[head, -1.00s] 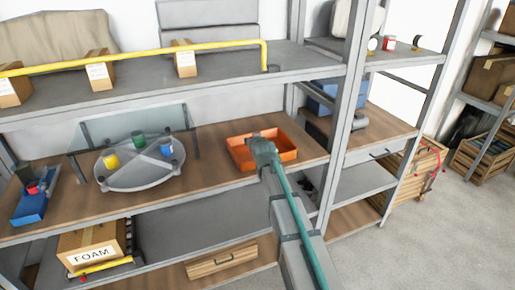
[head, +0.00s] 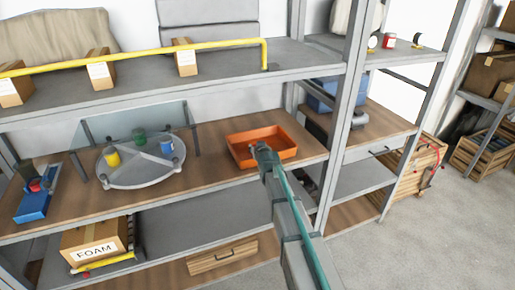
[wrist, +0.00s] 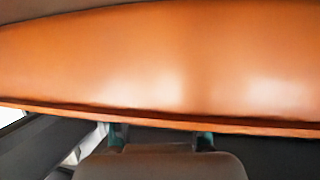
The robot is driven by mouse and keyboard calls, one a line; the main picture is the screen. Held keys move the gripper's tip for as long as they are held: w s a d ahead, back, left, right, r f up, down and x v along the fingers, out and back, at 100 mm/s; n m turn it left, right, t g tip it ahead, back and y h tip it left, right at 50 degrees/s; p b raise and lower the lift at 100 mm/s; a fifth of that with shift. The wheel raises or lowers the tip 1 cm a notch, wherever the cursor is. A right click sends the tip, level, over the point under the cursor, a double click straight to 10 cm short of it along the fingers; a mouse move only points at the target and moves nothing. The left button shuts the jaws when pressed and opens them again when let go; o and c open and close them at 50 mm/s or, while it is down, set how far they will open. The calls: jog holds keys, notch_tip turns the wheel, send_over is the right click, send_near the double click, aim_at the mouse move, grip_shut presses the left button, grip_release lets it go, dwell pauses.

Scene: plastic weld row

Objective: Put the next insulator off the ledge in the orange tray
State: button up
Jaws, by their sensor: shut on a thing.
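The orange tray (head: 284,155) stands on the wooden shelf at the middle right. Its inside looks empty where I see it. In the wrist view its orange wall (wrist: 160,60) fills the upper part of the picture. Small pieces, including a red one (head: 389,41), stand on the upper right ledge (head: 400,54).
A blue bin (head: 33,207) is at far left. A shelf post (head: 338,130) rises right of the tray. Bare wood lies between turntable and tray.

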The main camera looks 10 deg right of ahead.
jog(key=shift+f+b, duration=0.4)
jog(key=shift+f, duration=0.15)
jog(key=o, duration=1.2)
jog(key=shift+s+f, duration=0.1)
jog(key=shift+c, duration=0.2)
